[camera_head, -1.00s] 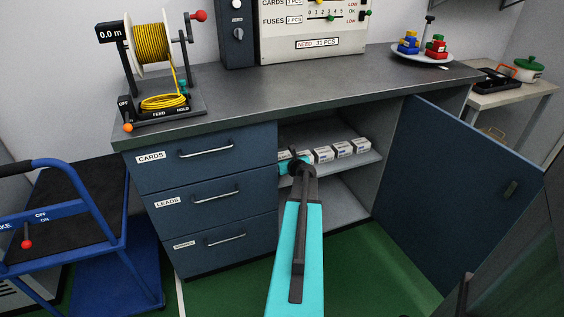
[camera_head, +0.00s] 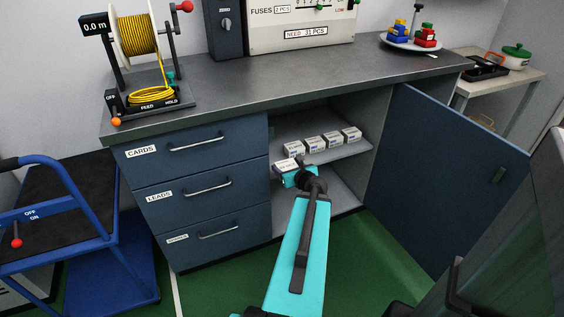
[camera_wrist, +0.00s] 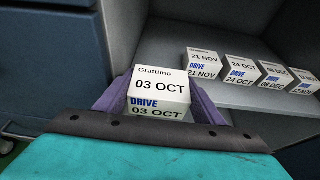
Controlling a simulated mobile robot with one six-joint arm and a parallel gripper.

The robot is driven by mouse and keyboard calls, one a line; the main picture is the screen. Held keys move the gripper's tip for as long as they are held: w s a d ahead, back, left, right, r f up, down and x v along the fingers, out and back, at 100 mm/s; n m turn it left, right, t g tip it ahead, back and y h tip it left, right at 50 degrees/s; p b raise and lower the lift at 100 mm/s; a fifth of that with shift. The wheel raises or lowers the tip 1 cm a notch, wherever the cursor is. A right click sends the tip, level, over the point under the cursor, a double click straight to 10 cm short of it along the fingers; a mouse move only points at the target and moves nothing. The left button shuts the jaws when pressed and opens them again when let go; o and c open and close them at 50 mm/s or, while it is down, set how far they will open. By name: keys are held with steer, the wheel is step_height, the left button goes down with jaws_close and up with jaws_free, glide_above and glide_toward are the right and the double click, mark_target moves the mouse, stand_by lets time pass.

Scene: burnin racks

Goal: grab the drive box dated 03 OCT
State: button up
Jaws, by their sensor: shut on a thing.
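The drive box dated 03 OCT (camera_wrist: 158,92) is white with black date print and a blue DRIVE label. In the wrist view it sits between the purple fingers of my gripper (camera_wrist: 160,105), which is shut on it. In the head view the box (camera_head: 286,165) shows at the end of my arm, in front of the open cabinet, and my gripper (camera_head: 290,175) is partly hidden by my own wrist. The box is held apart from the other boxes on the shelf.
Several similar white boxes stand in a row on the cabinet shelf (camera_head: 345,154); the wrist view reads 21 NOV (camera_wrist: 203,64), 24 OCT (camera_wrist: 241,70) and 08 DEC (camera_wrist: 272,75). The open blue door (camera_head: 445,175) is at right, the drawers (camera_head: 195,190) at left.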

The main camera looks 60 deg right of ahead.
steer(key=shift+s+a, duration=0.45)
steer(key=shift+s, duration=0.1)
steer(key=shift+s+a+r+p, duration=0.1)
steer(key=shift+s+r+p, duration=0.1)
steer(key=shift+p, duration=0.15)
steer(key=shift+s+a+f+p, duration=0.15)
steer(key=shift+s+a+p, duration=0.75)
steer(key=shift+p, duration=1.75)
steer(key=shift+s+d, duration=0.1)
steer(key=shift+s, duration=0.05)
